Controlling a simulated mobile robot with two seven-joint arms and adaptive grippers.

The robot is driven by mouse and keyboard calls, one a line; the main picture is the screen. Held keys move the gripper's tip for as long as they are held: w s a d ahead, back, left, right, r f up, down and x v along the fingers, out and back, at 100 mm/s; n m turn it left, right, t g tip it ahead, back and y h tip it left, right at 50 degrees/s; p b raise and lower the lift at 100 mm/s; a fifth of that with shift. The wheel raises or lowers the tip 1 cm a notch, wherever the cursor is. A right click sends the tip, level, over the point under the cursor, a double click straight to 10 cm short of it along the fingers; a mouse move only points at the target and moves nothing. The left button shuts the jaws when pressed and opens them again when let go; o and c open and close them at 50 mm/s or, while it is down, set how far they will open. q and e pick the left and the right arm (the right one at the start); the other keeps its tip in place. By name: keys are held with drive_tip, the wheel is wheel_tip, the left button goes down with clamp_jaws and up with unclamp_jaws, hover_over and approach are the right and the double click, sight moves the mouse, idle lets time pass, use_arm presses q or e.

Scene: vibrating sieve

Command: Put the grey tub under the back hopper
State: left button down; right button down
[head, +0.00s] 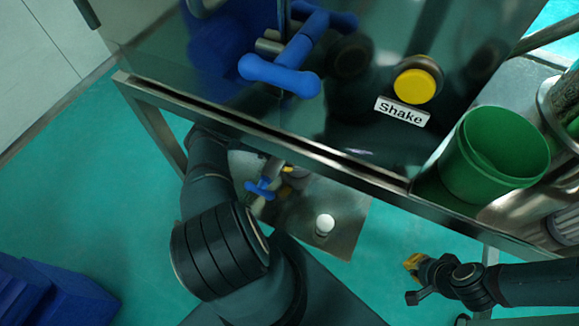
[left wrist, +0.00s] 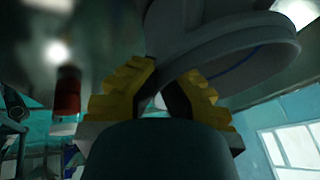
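The grey tub (left wrist: 220,50) shows in the left wrist view as a large round grey shape, tilted in the picture. My left gripper (left wrist: 170,82) has its yellow stepped fingers drawn close around the tub's edge and appears shut on it. In the head view my left arm reaches under the machine's frame; its gripper and the tub are hidden there. My right gripper (head: 411,280) is in the head view at lower right, fingers apart and empty, clear of the machine. The back hopper cannot be made out.
The machine's steel frame edge (head: 270,140) crosses above my left arm. A blue handle (head: 280,75), yellow button (head: 416,87) and Shake label (head: 402,111) are on the machine. A green tub (head: 495,155) stands at right. Blue boxes (head: 65,295) lie at lower left.

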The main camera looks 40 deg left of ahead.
use_arm(q)
drive_tip(key=shift+f, duration=0.1)
drive_tip(key=c, duration=1.1)
unclamp_jaws()
drive_tip(key=shift+c, duration=0.2)
